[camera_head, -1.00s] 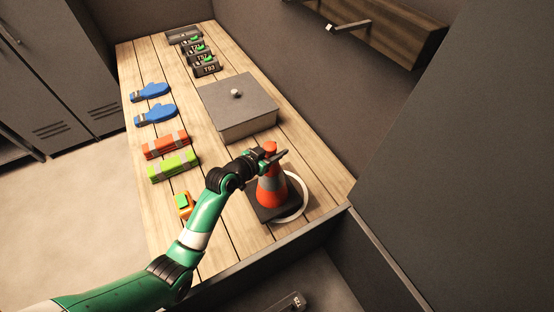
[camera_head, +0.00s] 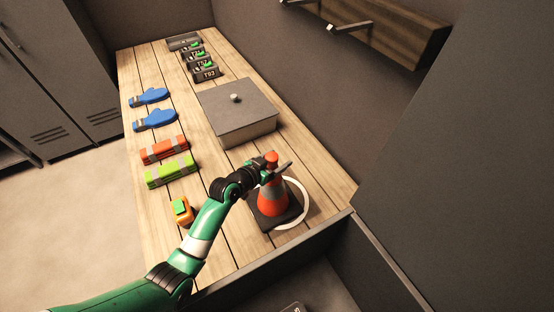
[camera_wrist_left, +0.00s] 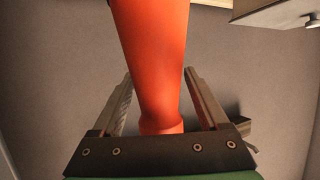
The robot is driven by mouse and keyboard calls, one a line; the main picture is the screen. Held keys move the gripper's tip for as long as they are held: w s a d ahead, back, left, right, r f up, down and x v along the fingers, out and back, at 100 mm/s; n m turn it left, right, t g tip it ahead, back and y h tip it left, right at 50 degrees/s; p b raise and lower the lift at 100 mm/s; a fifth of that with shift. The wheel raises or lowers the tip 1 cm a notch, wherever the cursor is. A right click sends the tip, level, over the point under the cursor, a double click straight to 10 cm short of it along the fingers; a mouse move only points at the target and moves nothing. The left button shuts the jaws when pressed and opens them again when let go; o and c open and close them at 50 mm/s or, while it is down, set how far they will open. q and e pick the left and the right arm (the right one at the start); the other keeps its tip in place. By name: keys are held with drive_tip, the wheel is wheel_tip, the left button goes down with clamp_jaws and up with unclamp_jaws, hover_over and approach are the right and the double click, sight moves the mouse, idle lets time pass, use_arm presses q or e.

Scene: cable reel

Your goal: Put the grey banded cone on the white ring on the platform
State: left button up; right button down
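The grey banded cone (camera_head: 272,199) is orange with a grey band and a dark square base, and stands about upright at the platform's near right corner. My left gripper (camera_head: 276,168) is at its upper part. In the left wrist view the fingers (camera_wrist_left: 160,80) lie on both sides of the cone (camera_wrist_left: 155,55), their tips against its sides. The white ring (camera_head: 305,200) lies on the wooden platform (camera_head: 225,240), partly hidden by the cone's base. The base overlaps the ring's left part; whether it touches the platform cannot be told. My right gripper is not in view.
A grey lidded box (camera_head: 240,118) stands behind the cone. Blue mitts (camera_head: 155,119), orange (camera_head: 163,150) and green rolls (camera_head: 170,171) and a small orange-green item (camera_head: 182,210) lie on the left. Labelled dark blocks (camera_head: 206,73) are at the far end. A wall runs along the right.

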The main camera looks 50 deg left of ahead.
use_arm(q)
drive_tip(key=shift+r, duration=0.25)
drive_tip(key=p+v, duration=0.4)
drive_tip(key=v, duration=0.8)
drive_tip(key=shift+p, duration=0.4)
drive_tip(key=shift+f, duration=0.1)
